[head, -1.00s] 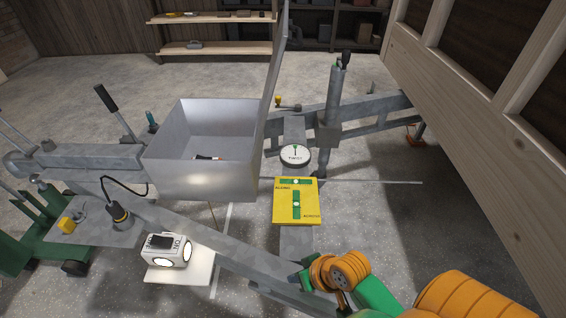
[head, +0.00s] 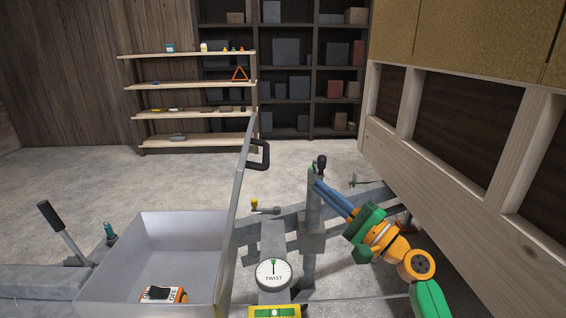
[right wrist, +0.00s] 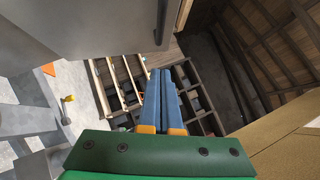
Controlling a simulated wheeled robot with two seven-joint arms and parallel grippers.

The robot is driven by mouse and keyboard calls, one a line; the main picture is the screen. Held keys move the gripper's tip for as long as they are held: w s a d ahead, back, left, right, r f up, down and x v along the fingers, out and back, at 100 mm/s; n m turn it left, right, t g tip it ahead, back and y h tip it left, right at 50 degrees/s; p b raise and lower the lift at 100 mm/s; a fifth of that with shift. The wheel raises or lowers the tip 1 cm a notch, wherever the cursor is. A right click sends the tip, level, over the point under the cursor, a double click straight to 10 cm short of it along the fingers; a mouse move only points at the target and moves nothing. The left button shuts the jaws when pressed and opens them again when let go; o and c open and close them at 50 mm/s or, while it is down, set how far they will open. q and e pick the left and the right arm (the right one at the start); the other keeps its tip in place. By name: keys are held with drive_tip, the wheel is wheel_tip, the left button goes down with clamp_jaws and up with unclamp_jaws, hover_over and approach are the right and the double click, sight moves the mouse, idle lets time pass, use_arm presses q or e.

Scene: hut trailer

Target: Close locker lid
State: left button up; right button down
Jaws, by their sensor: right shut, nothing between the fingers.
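The locker (head: 205,262) is an open grey metal box at the lower left of the head view. Its lid (head: 240,190) stands upright, edge-on, along the box's right side, with a black handle (head: 265,155) near its top. My right gripper (head: 318,184) is shut and empty, to the right of the lid and apart from it in the picture. In the right wrist view, the blue fingers (right wrist: 161,75) lie together, and the lid's grey face (right wrist: 90,25) and handle (right wrist: 160,22) show above them. My left gripper is not in view.
An orange, white and black item (head: 163,294) lies in the locker. A post with a dark top (head: 313,205) stands close to my right fingers. A round TWIST dial (head: 273,274) sits right of the locker. A wooden framed wall (head: 450,170) bounds the right side.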

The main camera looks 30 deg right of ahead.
drive_tip(key=w+a+r+p, duration=0.4)
drive_tip(key=w+p, duration=0.1)
drive_tip(key=w, duration=0.4)
drive_tip(key=shift+w+a, duration=0.15)
drive_tip(key=shift+a, duration=0.2)
